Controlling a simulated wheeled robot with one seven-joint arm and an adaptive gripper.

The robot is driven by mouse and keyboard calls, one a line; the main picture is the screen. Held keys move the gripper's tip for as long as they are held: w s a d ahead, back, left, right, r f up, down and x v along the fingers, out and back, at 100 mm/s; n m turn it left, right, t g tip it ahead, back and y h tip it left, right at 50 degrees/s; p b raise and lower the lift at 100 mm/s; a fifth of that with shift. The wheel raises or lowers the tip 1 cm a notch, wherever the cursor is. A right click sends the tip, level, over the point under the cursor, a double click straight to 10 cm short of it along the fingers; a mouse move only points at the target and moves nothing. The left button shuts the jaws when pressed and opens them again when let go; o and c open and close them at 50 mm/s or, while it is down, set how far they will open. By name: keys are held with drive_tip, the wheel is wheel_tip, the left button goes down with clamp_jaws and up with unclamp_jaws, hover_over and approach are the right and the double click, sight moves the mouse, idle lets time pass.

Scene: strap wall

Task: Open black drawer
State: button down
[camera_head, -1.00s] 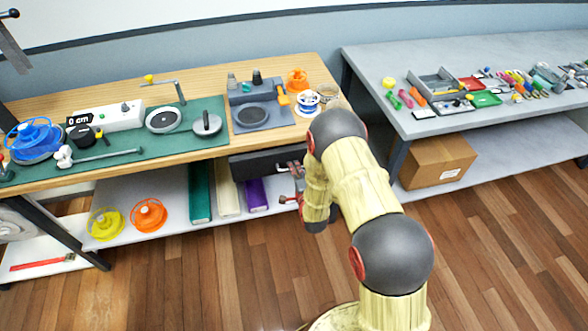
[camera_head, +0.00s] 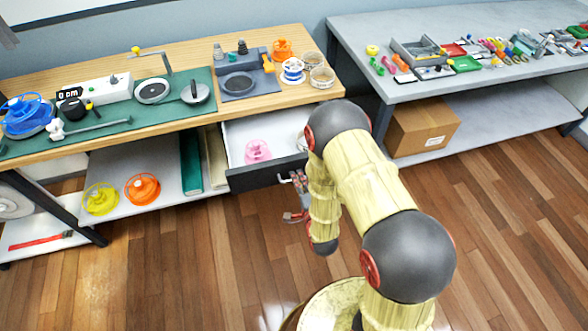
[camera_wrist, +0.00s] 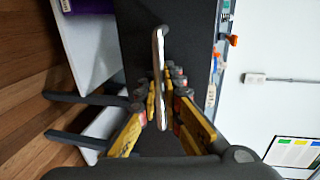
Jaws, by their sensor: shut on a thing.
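The black drawer (camera_head: 262,177) under the wooden workbench stands pulled out, its white inside showing. A pink spool (camera_head: 257,151) lies in it, and another item at its right is partly hidden by my arm. My gripper (camera_head: 296,197) is at the drawer's front. In the wrist view my gripper (camera_wrist: 162,90) is shut on the drawer's light metal handle (camera_wrist: 158,55), which stands off the dark drawer front (camera_wrist: 192,45). In the head view my arm hides the right part of the drawer.
The wooden workbench (camera_head: 130,133) carries a green mat, tools and spools. Its lower shelf holds a yellow spool (camera_head: 100,198), an orange spool (camera_head: 142,188) and upright books. A grey table (camera_head: 370,80) with a cardboard box (camera_head: 422,125) beneath stands right. The wood floor in front is open.

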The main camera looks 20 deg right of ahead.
drive_tip(key=shift+s+f, duration=0.1)
drive_tip(key=shift+s, duration=0.55)
drive_tip(key=c, duration=2.3)
unclamp_jaws()
drive_tip(key=shift+w, duration=0.1)
drive_tip(key=v, duration=0.7)
drive_tip(key=shift+s, duration=0.3)
